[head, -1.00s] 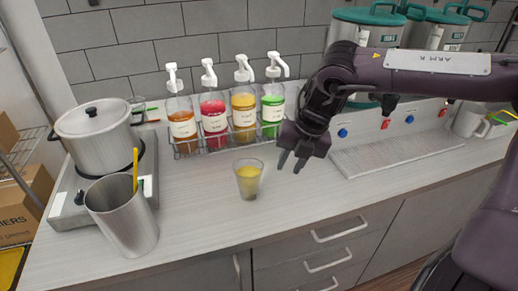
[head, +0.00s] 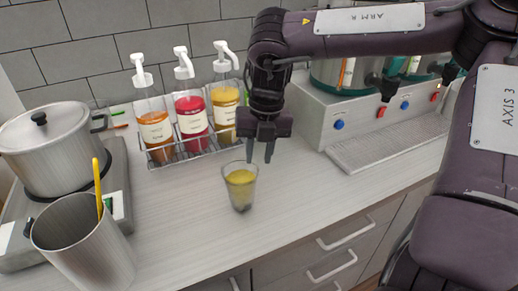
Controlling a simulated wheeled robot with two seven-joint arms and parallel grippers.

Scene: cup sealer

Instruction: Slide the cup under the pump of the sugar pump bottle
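A clear cup (head: 240,188) with yellow liquid stands upright on the counter, in front of the bottle rack. Pump bottles with white pump heads stand in the rack: an orange one (head: 154,130), a red one (head: 191,115) and a yellow one (head: 226,105). Their labels are too small to read, so I cannot tell which holds sugar. My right gripper (head: 259,154) points down just behind and right of the cup, its fingers apart with nothing between them. It hides the place of the green bottle. My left gripper is out of view.
A wire rack (head: 180,155) holds the bottles. A lidded pot (head: 48,150) on a burner and a metal tumbler (head: 85,245) with a yellow stick stand at left. A dispenser base (head: 345,120) and drip tray (head: 385,150) are at right. The counter (head: 180,220) around the cup is clear.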

